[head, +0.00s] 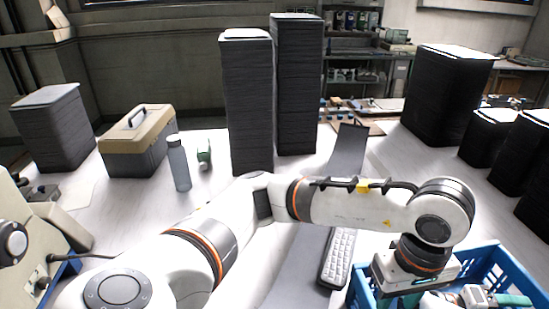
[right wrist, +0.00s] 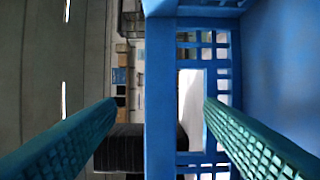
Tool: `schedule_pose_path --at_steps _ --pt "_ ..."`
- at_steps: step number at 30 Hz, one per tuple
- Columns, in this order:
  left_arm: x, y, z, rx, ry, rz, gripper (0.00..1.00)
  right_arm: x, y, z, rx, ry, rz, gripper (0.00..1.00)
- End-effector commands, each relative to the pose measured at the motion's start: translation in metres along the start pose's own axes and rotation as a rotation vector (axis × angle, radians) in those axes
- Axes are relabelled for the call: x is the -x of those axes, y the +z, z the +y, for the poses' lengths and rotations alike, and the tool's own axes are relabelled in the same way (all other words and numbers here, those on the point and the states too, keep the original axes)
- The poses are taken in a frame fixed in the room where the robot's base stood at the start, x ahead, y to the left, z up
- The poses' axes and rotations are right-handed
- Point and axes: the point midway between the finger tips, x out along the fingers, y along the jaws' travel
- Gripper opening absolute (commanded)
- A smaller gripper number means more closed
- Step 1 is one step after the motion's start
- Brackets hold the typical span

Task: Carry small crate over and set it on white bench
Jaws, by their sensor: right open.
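The small crate (head: 505,262) is blue with lattice walls and stands at the lower right of the head view, cut off by the frame. My left arm crosses the picture, and my left gripper (head: 405,285) points down at the crate's left side; its fingertips are hidden. In the right wrist view my right gripper (right wrist: 160,108) is open, with one teal finger on either side of a slotted blue crate wall (right wrist: 158,80). I cannot tell whether the fingers touch it. The white bench (head: 215,195) is a broad white top across the head view.
Tall dark stacks (head: 250,110) stand mid-bench, with more (head: 445,100) at the right. A tan-lidded toolbox (head: 135,150), a grey bottle (head: 179,165) and a green bottle (head: 204,154) stand at the left. A white keyboard (head: 338,258) lies left of the crate.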

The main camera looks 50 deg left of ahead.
Motion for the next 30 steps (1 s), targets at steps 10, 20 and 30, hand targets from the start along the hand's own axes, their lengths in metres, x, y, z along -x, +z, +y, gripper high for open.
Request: schedule_pose_path --at_steps 10,20,30 --pt "0.000 0.000 0.000 0.000 0.000 0.000 0.36 0.025 0.000 0.000 -0.001 0.000 0.000 0.62" --pt "0.000 0.000 0.000 0.000 0.000 0.000 0.36 0.025 0.000 0.000 0.000 0.000 0.000 0.62" --pt "-0.011 -0.015 0.015 -0.012 0.094 0.062 0.36 0.023 -0.008 0.014 -0.047 -0.017 0.009 0.62"
